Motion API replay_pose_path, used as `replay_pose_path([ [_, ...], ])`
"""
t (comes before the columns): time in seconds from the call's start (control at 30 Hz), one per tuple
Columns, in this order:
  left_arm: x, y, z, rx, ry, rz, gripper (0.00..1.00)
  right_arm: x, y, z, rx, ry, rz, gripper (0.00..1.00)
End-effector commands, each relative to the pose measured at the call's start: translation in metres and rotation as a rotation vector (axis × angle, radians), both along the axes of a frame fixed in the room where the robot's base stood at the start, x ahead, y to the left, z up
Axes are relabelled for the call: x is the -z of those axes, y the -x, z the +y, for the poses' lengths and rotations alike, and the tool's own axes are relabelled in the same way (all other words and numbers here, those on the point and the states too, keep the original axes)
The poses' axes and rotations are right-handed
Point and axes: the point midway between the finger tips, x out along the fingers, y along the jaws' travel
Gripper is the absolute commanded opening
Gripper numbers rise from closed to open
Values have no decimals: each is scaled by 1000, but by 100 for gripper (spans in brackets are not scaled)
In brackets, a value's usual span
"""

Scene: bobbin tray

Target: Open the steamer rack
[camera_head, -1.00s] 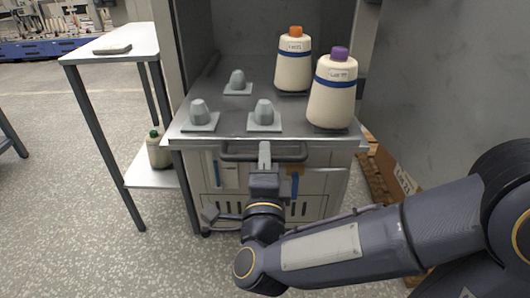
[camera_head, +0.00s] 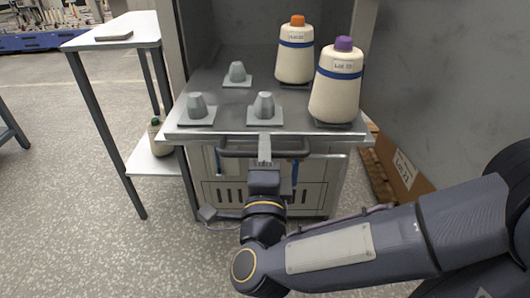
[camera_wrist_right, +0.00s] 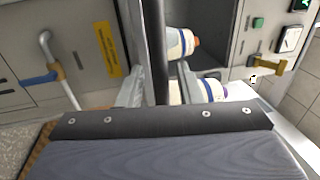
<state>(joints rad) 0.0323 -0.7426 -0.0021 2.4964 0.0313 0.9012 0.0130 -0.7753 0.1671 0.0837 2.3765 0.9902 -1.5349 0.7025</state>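The steamer rack (camera_head: 228,131) is a grey metal tray-topped unit in front of a cabinet. Its dark handle bar (camera_head: 232,153) runs across the front. My right gripper (camera_head: 264,148) is at the middle of this bar. In the right wrist view the bar (camera_wrist_right: 156,45) passes between the two fingers (camera_wrist_right: 160,85). The fingers stand apart; a narrow gap shows on the right side of the bar, so the grip looks open around it. Two cream bobbins, one orange-capped (camera_head: 296,62) and one purple-capped (camera_head: 336,97), stand on the rack. My left gripper is not in view.
Several grey cone holders, one of them at the front left (camera_head: 196,108), stand empty on the rack. A side table (camera_head: 125,28) is at the left, with a bottle (camera_head: 156,135) on its lower shelf. A cardboard box (camera_head: 395,165) lies at the right. Floor at the left front is clear.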

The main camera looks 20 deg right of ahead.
Motion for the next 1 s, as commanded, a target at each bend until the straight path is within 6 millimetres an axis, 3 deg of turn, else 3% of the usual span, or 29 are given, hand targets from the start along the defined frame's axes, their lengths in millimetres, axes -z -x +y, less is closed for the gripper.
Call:
replay_pose_path([
  [0.27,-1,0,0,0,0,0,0,0,3,1,-1,0,-1,32],
  [0.7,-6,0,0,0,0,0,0,12,64,20,-4,0,0,32],
  [1.0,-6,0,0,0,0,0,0,15,74,21,1,0,0,32],
])
